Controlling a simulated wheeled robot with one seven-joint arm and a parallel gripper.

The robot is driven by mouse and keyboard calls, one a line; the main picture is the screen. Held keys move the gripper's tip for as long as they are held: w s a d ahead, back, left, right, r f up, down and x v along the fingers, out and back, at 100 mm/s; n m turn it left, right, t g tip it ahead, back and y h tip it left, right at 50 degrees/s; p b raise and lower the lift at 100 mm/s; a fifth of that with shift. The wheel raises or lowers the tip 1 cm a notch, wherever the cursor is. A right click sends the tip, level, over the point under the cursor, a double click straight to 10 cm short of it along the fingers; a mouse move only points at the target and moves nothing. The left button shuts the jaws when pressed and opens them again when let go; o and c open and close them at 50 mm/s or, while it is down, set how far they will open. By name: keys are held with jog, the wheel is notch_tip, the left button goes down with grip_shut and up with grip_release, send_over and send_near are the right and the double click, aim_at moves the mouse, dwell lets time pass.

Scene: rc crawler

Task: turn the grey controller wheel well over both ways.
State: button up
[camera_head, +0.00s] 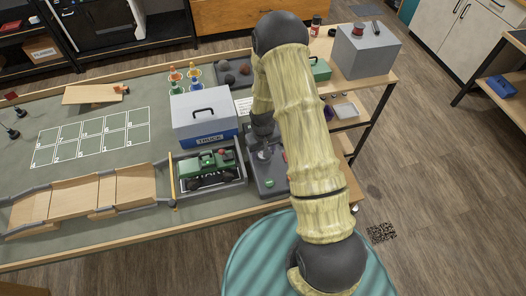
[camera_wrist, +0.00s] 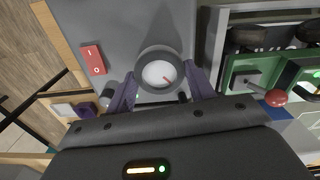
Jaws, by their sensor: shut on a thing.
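The grey controller wheel (camera_wrist: 147,56) stands on the grey controller box (camera_wrist: 118,22) in the wrist view. In the head view my gripper (camera_head: 264,146) is over the controller box (camera_head: 271,190), and my arm hides much of the box. The wheel cannot be made out clearly there.
A red rocker switch (camera_wrist: 93,59) sits left of the wheel. A green crawler truck (camera_head: 208,167) stands in a grey tray (camera_head: 212,188) beside the controller. A red-knobbed lever (camera_wrist: 276,97) is close to the right finger. A grey and blue truck case (camera_head: 203,117) stands behind.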

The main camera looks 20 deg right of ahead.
jog(key=o, duration=1)
jog(key=shift+c, duration=0.2)
jog(key=shift+r, duration=0.1)
notch_tip(320, 180, up, 17)
jog(key=b, duration=0.2)
jog(key=shift+r+b, duration=0.15)
jog(key=shift+b, duration=0.15)
